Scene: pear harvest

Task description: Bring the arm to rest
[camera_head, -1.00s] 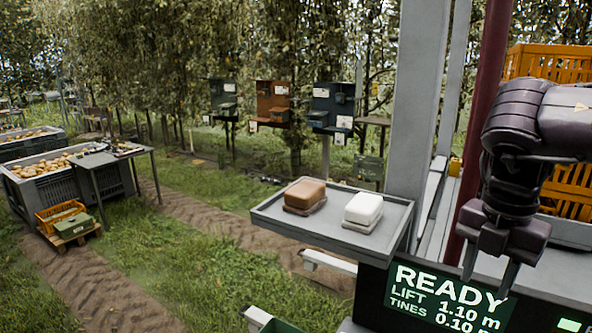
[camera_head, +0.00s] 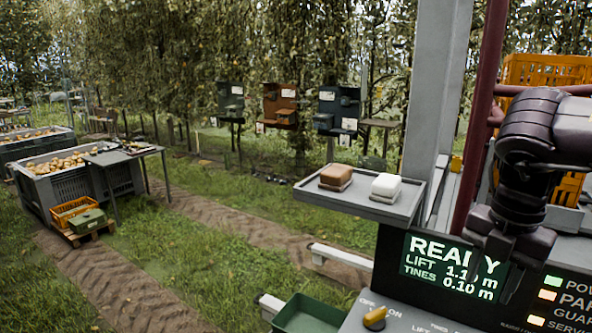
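My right gripper (camera_head: 491,277) hangs at the right, its fingers pointing down in front of the display panel (camera_head: 453,268). Its two fingers stand apart with nothing seen between them. The panel reads READY, LIFT 1.10 m and TINES 0.10 m, partly covered by the gripper. The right arm comes in from the right edge. My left gripper and arm are not in view.
A grey tray (camera_head: 362,202) holds a brown block (camera_head: 336,176) and a white block (camera_head: 386,186), left of the grey post (camera_head: 436,90). A control panel with a yellow knob (camera_head: 374,317) and a green bin (camera_head: 308,315) lie below.

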